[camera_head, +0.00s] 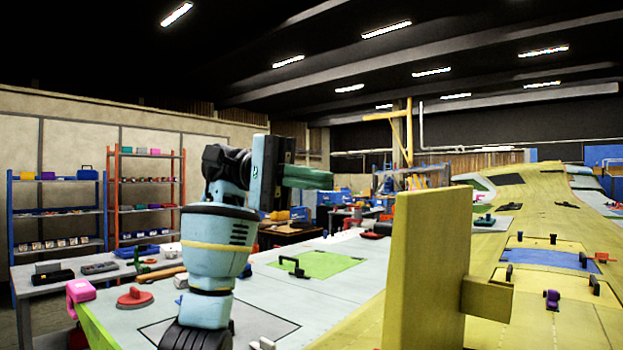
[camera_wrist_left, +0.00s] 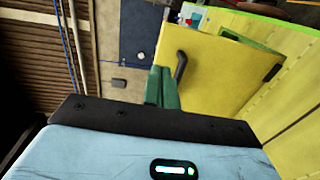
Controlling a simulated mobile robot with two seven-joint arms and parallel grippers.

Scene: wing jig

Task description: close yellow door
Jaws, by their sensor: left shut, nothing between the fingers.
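The yellow door (camera_head: 428,265) is a flat panel that stands upright, swung up from the wing surface, in the right half of the head view. A yellow block (camera_head: 487,298) sticks out from its right side. In the left wrist view the yellow door (camera_wrist_left: 215,75) shows a dark handle (camera_wrist_left: 181,66) near its left edge. My left gripper (camera_head: 322,178) has green fingers, shut and empty, raised to the left of the door in the head view. The green fingers (camera_wrist_left: 160,88) appear just left of the handle in the wrist view; contact cannot be told. My right gripper is not in view.
The wing's yellow surface (camera_head: 545,225) extends right, with a blue panel (camera_head: 550,258) and small purple and red clamps. A green panel (camera_head: 315,264) with a black handle lies on the pale surface behind my left arm. Shelves (camera_head: 147,195) stand far left.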

